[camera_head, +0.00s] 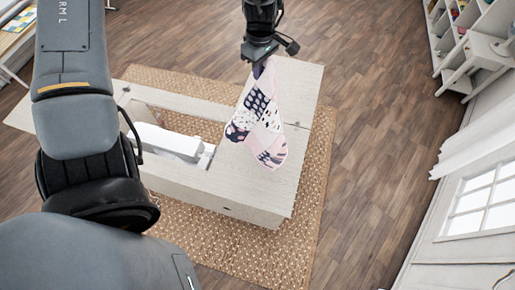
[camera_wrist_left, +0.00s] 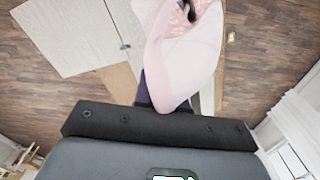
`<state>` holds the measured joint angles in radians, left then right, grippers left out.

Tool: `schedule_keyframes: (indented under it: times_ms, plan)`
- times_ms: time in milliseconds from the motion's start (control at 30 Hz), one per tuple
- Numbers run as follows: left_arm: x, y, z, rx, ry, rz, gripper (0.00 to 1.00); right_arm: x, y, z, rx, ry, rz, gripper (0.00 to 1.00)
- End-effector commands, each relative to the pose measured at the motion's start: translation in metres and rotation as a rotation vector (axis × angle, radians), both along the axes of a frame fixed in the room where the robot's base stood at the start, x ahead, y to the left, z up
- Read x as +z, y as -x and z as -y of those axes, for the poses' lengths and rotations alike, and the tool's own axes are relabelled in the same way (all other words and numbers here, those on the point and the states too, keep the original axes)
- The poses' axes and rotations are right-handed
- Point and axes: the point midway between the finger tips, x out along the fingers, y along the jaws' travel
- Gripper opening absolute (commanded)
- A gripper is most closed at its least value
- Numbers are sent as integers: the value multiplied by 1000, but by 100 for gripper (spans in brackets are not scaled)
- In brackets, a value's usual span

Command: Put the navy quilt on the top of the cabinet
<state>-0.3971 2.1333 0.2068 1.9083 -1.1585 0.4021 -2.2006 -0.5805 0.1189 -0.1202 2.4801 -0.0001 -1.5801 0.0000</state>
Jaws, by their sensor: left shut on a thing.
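The quilt (camera_head: 262,125) is pale pink patchwork with navy patches. It hangs bunched from my left gripper (camera_head: 260,66), which is shut on its upper end. It spreads out lower down in front of the cabinet's pale wooden top (camera_head: 240,185). I cannot tell whether its lower edge touches that top. In the left wrist view the quilt (camera_wrist_left: 180,60) fills the upper middle as a pale pink fold, and a dark part shows near the jaw. The fingertips are mostly hidden there. My right gripper is not in view.
A white sewing machine (camera_head: 172,143) sits in the cabinet's opening, left of the quilt. The cabinet stands on a woven rug (camera_head: 240,250) over a wooden floor. White shelves (camera_head: 470,50) and a window (camera_head: 485,205) are at the right. The cabinet top around the quilt looks clear.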

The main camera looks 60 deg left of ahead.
Motion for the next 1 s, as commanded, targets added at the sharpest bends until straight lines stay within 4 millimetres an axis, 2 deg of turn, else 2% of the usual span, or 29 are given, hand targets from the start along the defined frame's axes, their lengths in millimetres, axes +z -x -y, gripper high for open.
schedule_keyframes:
  times_ms: [33,200,433,600,1000]
  plan:
    - [-13,0,0,1,1,-1,0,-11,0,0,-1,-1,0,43]
    - [-41,0,0,1,1,-1,0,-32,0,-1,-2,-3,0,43]
    - [-71,0,0,1,2,0,0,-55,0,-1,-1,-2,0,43]
    - [-78,0,0,1,1,1,0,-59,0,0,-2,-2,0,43]
    - [-77,0,0,1,1,0,0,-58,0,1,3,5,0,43]
